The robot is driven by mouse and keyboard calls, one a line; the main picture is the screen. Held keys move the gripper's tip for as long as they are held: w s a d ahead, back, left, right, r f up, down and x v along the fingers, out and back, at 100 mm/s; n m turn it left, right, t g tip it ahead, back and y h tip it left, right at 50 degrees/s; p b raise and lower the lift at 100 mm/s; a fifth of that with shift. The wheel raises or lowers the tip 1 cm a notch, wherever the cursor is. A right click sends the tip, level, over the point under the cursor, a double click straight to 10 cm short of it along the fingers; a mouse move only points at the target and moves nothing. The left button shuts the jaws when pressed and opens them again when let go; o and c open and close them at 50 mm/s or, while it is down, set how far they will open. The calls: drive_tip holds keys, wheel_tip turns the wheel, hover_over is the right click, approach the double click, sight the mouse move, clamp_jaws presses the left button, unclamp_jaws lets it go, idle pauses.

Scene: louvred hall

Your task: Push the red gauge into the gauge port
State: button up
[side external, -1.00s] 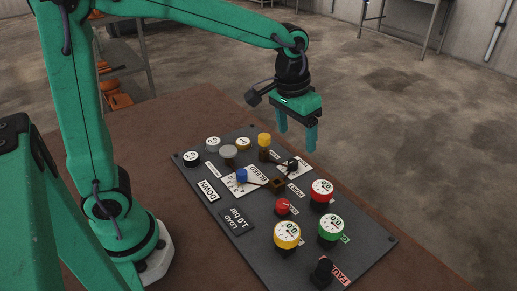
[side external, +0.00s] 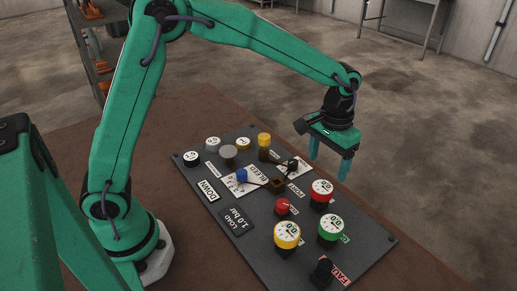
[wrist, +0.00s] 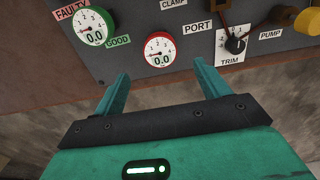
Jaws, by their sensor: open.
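The red gauge (side external: 321,190), a red-rimmed white dial reading 0.0, stands on the grey panel near its far right edge. It also shows in the wrist view (wrist: 161,50), just beyond my fingertips. The gauge port appears to be the brown square socket (side external: 277,185) left of it, near the PORT label (wrist: 197,28); its opening is unclear. My gripper (side external: 329,163) is open and empty, above the panel's far edge, behind and above the red gauge. In the wrist view my gripper (wrist: 160,76) has its fingers apart, one to each side of the red gauge, not touching it.
A green gauge (side external: 331,228) and a yellow gauge (side external: 287,234) stand nearer the front. A red knob (side external: 284,206) lies left of the red gauge. The TRIM dial (wrist: 235,45) is close by. The brown table (side external: 190,125) is bare beyond the panel's left end.

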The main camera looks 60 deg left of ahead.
sight(323, 187)
drive_tip(key=shift+f, duration=4.85)
clamp_jaws()
